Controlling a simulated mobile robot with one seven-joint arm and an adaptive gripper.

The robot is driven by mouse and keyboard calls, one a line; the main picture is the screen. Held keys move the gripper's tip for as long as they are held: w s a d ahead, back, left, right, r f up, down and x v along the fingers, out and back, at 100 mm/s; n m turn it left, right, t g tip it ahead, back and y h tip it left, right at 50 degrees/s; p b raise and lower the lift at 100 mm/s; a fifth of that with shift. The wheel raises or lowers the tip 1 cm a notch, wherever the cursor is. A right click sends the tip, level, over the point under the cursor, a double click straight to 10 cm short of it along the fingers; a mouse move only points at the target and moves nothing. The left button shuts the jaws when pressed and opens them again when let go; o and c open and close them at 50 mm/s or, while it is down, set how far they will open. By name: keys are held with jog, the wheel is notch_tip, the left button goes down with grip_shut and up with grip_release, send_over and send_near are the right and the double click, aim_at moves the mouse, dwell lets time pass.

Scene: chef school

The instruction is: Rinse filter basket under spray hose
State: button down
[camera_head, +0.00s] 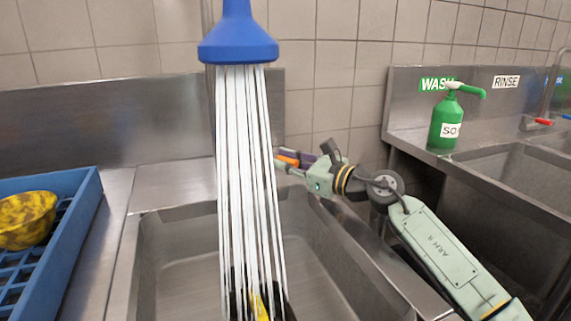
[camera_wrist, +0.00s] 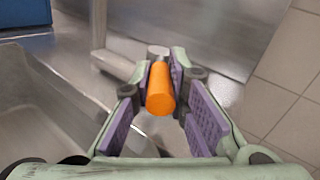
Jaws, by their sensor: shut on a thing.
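A blue spray head (camera_head: 238,38) hangs over the sink (camera_head: 190,258). White streams of water fall straight down from it. A black and yellow object (camera_head: 260,306) stands under the streams at the bottom edge of the head view. It is partly cut off and veiled by water, so I cannot tell for sure that it is the filter basket. My gripper (camera_head: 296,160) is beyond the sink's right rear side, clear of the water. It is shut on an orange cylindrical handle (camera_wrist: 160,92), which lies between its purple pads in the wrist view.
A blue rack (camera_head: 84,215) with a yellow, dark-stained bowl (camera_head: 25,219) is on the left counter. On the right are other sinks (camera_head: 515,175) and a green soap bottle (camera_head: 447,122). A tiled wall closes the back.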

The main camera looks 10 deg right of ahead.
jog(key=shift+r, duration=0.1)
jog(key=c, duration=1.6)
grip_release()
jog(key=shift+o, duration=0.2)
jog(key=v, duration=1.2)
